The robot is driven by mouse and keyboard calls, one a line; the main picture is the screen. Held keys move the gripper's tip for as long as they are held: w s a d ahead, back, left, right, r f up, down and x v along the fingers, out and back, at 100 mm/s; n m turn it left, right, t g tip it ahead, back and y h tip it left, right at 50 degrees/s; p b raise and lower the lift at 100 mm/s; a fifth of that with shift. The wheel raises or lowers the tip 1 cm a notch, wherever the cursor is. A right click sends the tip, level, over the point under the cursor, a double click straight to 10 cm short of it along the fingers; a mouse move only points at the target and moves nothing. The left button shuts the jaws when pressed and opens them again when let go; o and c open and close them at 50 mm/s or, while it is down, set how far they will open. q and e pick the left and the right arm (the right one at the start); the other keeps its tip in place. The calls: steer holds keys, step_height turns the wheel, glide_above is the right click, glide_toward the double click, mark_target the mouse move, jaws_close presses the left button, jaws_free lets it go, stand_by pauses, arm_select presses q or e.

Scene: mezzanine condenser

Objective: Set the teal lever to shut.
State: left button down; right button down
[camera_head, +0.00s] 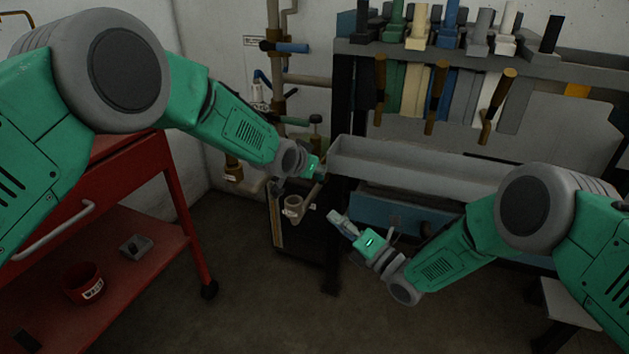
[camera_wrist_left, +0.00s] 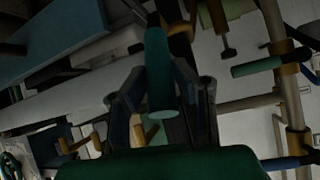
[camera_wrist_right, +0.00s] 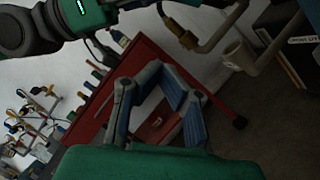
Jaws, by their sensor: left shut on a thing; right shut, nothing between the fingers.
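The teal lever (camera_wrist_left: 161,84) is a round-ended handle running up the middle of the left wrist view. My left gripper (camera_wrist_left: 160,72) is shut on it, with a finger on each side. In the head view my left gripper (camera_head: 314,167) is by the pipes, left of the grey trough; its fingertips and the held lever are hard to make out there. Which way the lever stands against its pipe I cannot tell. My right gripper (camera_head: 338,219) is shut and empty, in front of the blue drawer; it also shows in the right wrist view (camera_wrist_right: 160,72).
A blue-handled valve (camera_head: 290,47) sits higher on the pipes. A green handle (camera_wrist_left: 257,66) lies close beside my left gripper. The grey trough (camera_head: 400,165) and a red cart (camera_head: 140,215) flank the open floor (camera_head: 240,270).

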arm_select(q)
steer(key=shift+w+r, duration=0.15)
arm_select(e)
steer(key=w+a+r, duration=0.4)
steer(key=w+a, duration=0.1)
steer(key=w, duration=0.4)
steer(key=shift+w+a, duration=0.25)
steer(key=shift+a, duration=0.05)
steer(key=shift+r, duration=0.1)
